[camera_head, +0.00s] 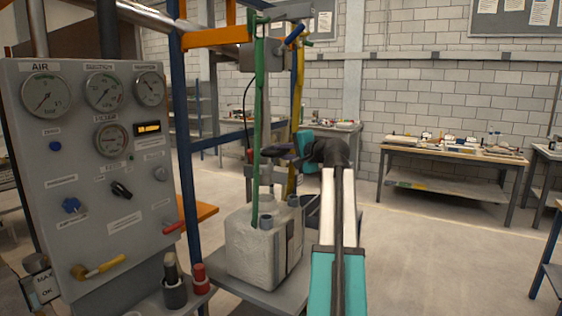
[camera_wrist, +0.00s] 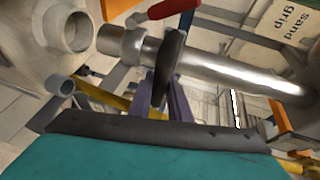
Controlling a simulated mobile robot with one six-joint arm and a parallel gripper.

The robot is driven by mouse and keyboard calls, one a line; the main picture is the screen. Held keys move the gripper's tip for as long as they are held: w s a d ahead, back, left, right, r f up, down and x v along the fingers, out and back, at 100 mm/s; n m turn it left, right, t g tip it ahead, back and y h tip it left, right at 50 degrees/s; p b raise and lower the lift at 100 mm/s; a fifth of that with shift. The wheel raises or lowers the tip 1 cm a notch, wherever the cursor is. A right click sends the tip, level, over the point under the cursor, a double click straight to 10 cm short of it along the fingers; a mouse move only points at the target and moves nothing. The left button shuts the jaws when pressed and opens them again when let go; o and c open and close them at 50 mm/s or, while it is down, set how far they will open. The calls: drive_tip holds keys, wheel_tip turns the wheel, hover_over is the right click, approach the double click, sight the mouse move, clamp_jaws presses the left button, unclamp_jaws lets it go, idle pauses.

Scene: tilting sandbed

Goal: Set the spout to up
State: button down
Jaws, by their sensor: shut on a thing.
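My gripper (camera_head: 279,152) is dark and purplish, at the end of my black wrist, above a white box-shaped container. The pipe runs from a wider grey end at the left to the right edge, slanting across the picture. A dark strip crosses in front of it, with purple jaw parts just below. In the head view the held part is too small to make out, and the spout's direction cannot be told.
A grey panel (camera_head: 70,150) with gauges and knobs stands at left. The white container (camera_head: 250,251) sits on a low grey stand. A green hose (camera_head: 259,110) and blue post (camera_head: 185,150) rise close by.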

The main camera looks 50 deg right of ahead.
wheel_tip(320, 180, up, 6)
drive_tip(key=shift+p, duration=0.85)
drive_tip(key=c, duration=1.6)
unclamp_jaws()
drive_tip(key=shift+c, duration=0.2)
drive_tip(key=shift+f, duration=0.1)
drive_tip(key=b+v, duration=0.2)
drive_tip(key=v, duration=1.1)
drive_tip(key=shift+s, duration=0.4)
drive_tip(key=shift+a, duration=0.1)
